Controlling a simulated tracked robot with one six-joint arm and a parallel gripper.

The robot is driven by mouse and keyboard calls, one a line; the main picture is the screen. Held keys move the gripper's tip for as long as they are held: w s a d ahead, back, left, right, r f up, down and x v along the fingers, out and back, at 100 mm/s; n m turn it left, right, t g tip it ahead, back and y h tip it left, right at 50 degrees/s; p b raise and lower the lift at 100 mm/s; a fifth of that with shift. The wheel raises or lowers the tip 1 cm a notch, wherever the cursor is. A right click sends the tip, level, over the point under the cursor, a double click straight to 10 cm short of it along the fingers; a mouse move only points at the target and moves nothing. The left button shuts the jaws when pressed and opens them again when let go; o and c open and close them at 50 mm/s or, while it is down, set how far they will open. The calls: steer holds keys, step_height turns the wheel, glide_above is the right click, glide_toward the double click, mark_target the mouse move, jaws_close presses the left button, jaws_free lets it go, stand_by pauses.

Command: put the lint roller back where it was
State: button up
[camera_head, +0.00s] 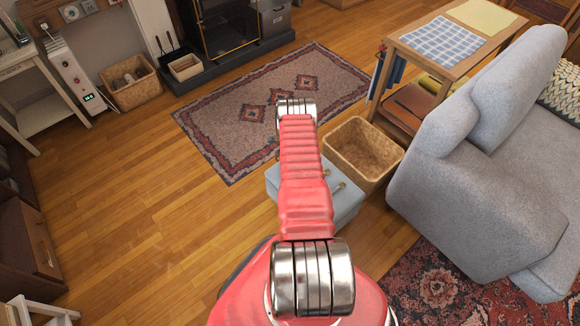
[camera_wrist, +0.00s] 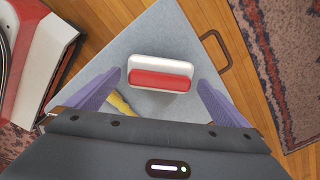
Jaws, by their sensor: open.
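My gripper (camera_wrist: 160,80) is open in the wrist view, with its two purple fingers spread apart. A rounded white and red object (camera_wrist: 160,82) lies between and a little beyond the fingers, on the pale blue-grey top of a box (camera_wrist: 165,35). I cannot tell for sure whether it is the lint roller. A small yellow piece (camera_wrist: 121,104) shows beside the left finger, partly hidden by my gripper.
A wicker basket (camera_head: 361,152) stands close by the box, with a grey armchair (camera_head: 480,205) to the right. A wooden side table (camera_head: 420,50) bears a checked cloth. A patterned rug (camera_head: 235,125) lies beyond. Wooden floor at left is clear.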

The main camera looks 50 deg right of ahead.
step_height(320, 180, up, 10)
steer(key=shift+f, duration=0.2)
stand_by(0.4)
stand_by(0.7)
